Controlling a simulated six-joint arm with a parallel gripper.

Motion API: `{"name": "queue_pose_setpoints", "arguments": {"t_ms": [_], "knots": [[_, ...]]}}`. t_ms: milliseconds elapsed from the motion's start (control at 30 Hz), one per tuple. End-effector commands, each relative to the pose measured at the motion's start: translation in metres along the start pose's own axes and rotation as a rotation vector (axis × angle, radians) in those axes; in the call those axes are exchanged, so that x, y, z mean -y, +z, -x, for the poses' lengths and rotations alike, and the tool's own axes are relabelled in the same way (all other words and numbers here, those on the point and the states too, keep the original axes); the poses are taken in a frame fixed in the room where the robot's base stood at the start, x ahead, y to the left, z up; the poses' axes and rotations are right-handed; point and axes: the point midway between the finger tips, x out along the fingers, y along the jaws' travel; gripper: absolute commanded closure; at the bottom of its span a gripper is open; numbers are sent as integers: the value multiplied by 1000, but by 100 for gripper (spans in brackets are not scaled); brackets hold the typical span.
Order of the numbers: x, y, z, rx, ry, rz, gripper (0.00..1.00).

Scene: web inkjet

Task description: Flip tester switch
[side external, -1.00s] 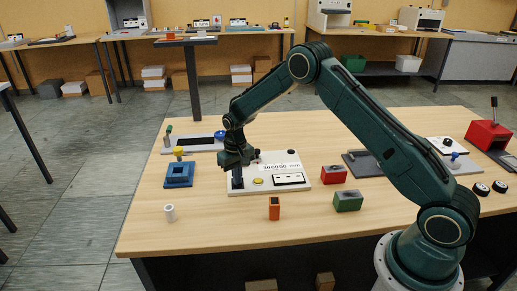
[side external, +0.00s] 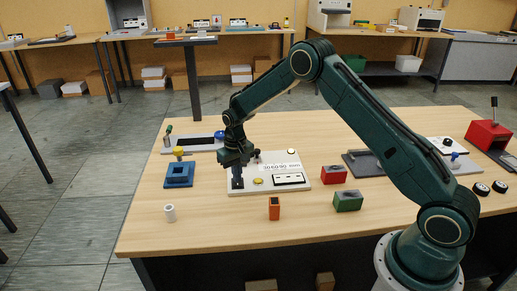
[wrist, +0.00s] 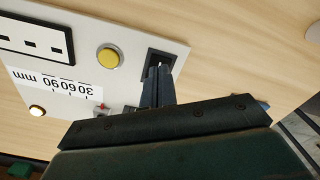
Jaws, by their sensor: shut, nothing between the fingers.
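The tester is a white panel (side external: 268,183) lying on the wooden table. In the wrist view it shows a black rocker switch (wrist: 161,58) near the panel's end, with a yellow button (wrist: 108,57) beside it. My gripper (side external: 237,184) points down over the panel's left end. In the wrist view my gripper (wrist: 157,75) has its fingers together, with the tips at the switch and covering part of it. Whether the tips touch the switch, and which way it is set, I cannot tell. Nothing is held.
A blue block fixture (side external: 179,175) and a white cylinder (side external: 170,213) stand left of the panel. A red block (side external: 334,174) and a green block (side external: 348,201) sit to the right.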

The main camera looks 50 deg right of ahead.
Motion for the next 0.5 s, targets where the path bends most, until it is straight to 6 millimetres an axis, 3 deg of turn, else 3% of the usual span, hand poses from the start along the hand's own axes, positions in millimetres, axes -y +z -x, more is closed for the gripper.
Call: {"name": "queue_pose_setpoints", "arguments": {"t_ms": [500], "knots": [[0, 0, 30, -1, 0, 0, 100]]}}
